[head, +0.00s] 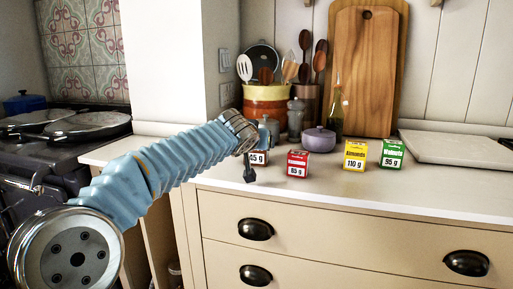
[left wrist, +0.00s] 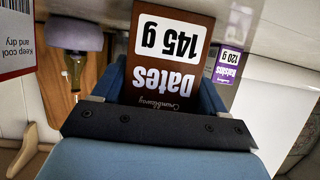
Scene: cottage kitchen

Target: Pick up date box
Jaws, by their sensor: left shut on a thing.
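The date box (left wrist: 165,75) is brown with a white "145 g" label and the word "Dates", upside down in the left wrist view. In the head view the date box (head: 259,158) is mostly hidden behind my left gripper (head: 249,172), at the left of the row of boxes. My left gripper (left wrist: 168,95) is shut on the date box, with a blue finger part along each side of it. I cannot tell whether the box rests on the counter or is just above it. My right gripper is not in view.
A red box (head: 298,163) stands close right of the date box, then a yellow almonds box (head: 355,155) and a green walnuts box (head: 392,153). A purple raisins box (left wrist: 228,65) shows in the wrist view. The front counter (head: 330,192) is clear.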

